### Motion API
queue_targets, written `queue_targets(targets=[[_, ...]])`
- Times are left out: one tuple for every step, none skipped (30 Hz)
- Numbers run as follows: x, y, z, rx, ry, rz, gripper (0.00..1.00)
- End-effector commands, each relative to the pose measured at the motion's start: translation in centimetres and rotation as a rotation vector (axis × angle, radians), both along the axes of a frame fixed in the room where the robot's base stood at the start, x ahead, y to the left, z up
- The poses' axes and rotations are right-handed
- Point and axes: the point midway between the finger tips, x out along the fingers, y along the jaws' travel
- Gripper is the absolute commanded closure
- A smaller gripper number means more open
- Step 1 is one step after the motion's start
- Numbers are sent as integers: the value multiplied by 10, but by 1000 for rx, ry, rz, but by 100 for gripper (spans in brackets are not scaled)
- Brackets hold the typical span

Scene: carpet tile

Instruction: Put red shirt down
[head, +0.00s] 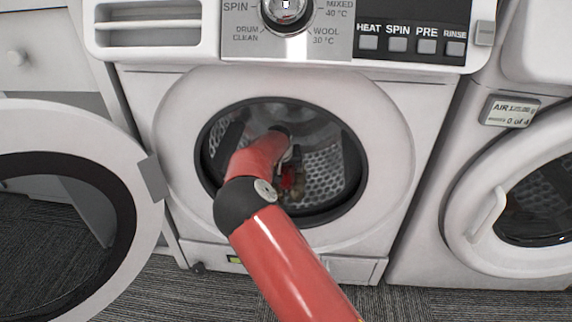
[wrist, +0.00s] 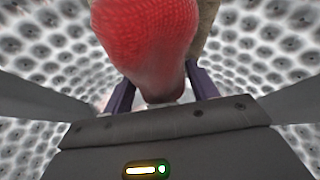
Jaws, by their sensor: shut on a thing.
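The red shirt (wrist: 150,45) is bunched up between the two fingers of my gripper (wrist: 160,95) in the wrist view. The fingers are shut on it, and the perforated drum wall surrounds them. In the head view my red arm reaches through the open round door of the white washing machine (head: 385,130). A small bit of the red shirt (head: 288,178) shows inside the drum (head: 325,170). My gripper is mostly hidden there behind my arm. I cannot tell whether the shirt touches the drum.
A brownish cloth (wrist: 207,25) is beside the shirt in the drum. The washer's door (head: 135,205) stands open at the left. A second machine (head: 530,130) with its round door closed is at the right.

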Motion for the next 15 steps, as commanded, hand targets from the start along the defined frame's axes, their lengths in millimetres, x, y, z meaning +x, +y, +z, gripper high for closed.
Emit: queue_targets(targets=[[0,0,1,0,-1,0,69],[0,0,1,0,-1,0,69],[0,0,1,0,-1,0,69],[0,0,0,0,-1,0,69],[0,0,-1,0,-1,0,69],[0,0,-3,0,-1,0,69],[0,0,-3,0,-1,0,69],[0,0,-4,0,-1,0,69],[0,0,-3,0,0,0,37],[0,0,-3,0,0,0,33],[0,0,-3,0,0,0,29],[0,0,-3,0,0,0,24],[0,0,-3,0,0,0,20],[0,0,-3,0,0,0,20],[0,0,-3,0,0,0,20]])
